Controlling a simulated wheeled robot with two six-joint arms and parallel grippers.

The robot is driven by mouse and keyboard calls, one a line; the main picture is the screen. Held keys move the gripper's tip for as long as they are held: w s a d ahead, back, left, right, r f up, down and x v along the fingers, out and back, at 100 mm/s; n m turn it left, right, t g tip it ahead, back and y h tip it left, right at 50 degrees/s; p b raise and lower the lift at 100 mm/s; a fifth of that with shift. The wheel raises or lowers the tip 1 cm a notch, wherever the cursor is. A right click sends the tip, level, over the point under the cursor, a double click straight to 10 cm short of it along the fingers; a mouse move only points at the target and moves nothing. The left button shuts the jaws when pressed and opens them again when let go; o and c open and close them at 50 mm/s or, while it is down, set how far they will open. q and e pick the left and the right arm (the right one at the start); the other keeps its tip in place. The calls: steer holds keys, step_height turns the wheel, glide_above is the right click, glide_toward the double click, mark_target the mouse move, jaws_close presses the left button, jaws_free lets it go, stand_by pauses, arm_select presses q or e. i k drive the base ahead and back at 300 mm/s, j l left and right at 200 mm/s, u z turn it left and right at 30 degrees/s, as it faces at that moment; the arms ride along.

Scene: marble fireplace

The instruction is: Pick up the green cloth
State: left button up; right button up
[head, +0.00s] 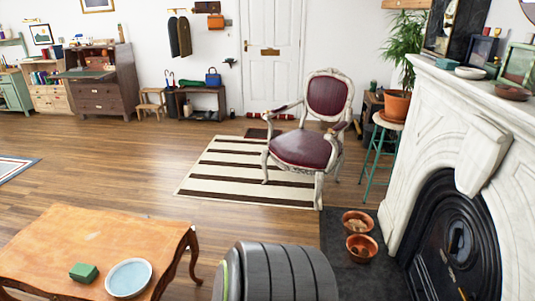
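A small green folded block, which looks like the green cloth (84,273), lies on the wooden table (95,236) at the lower left of the head view. It sits near the table's front edge, just left of a pale blue round dish (129,278), with a small gap between them. Neither of my grippers shows in the head view.
A red-seated armchair (304,149) stands on a striped rug (225,172) beyond the table. The wooden floor (130,170) behind the table is clear.

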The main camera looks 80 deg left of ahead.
mark_target(81, 272)
steer(key=u, duration=4.3)
